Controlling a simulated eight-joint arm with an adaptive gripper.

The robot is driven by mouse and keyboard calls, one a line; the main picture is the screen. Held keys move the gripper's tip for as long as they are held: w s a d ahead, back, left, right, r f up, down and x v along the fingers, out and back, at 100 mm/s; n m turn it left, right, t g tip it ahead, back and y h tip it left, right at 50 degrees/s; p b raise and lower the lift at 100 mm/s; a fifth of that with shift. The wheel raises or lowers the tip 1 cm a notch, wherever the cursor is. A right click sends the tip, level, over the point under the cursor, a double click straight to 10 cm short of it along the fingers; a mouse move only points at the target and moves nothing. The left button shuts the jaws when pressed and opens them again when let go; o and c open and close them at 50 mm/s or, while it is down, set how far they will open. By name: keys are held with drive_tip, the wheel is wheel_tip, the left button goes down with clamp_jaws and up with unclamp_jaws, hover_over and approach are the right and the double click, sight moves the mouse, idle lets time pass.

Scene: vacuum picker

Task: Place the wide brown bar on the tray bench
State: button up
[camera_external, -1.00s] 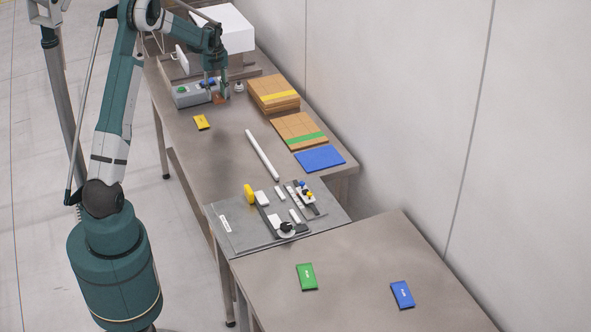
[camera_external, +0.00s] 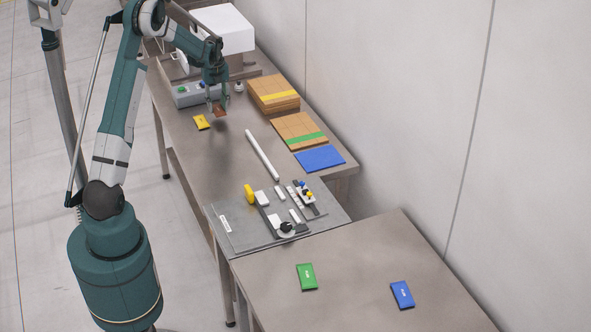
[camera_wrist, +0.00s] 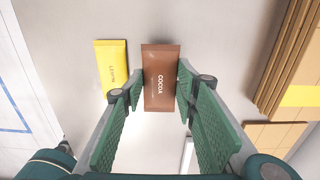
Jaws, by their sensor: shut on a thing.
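The wide brown bar (camera_external: 219,112), printed COCOA, sits between the fingers of my gripper (camera_external: 218,104). In the wrist view the bar (camera_wrist: 160,65) lies lengthwise between the green ribbed fingers of the gripper (camera_wrist: 160,90), which is shut on its sides. A narrower yellow bar (camera_wrist: 112,68) lies to its left and also shows in the external view (camera_external: 201,122). The bar appears held over the long far bench (camera_external: 205,160); its exact height is hard to tell. No bench is labelled as the tray bench. A nearer bench (camera_external: 350,270) carries a green bar (camera_external: 307,277) and a blue bar (camera_external: 402,295).
A grey box (camera_external: 190,97) stands beside my gripper. Cardboard stacks (camera_external: 272,92) and a blue sheet (camera_external: 320,158) line the wall side. A white rod (camera_external: 262,155) and a grey board (camera_external: 235,240) with small parts lie between. Much of the nearer bench is bare.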

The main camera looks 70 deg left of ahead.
sight(218, 108)
drive_tip(key=shift+f, duration=1.65)
drive_tip(key=shift+f+b, duration=0.15)
drive_tip(key=shift+b, duration=0.15)
drive_tip(key=o, duration=0.9)
wheel_tip(218, 108, up, 12)
drive_tip(key=shift+r+p, duration=0.15)
drive_tip(key=shift+p, duration=0.7)
drive_tip(key=shift+d, duration=0.1)
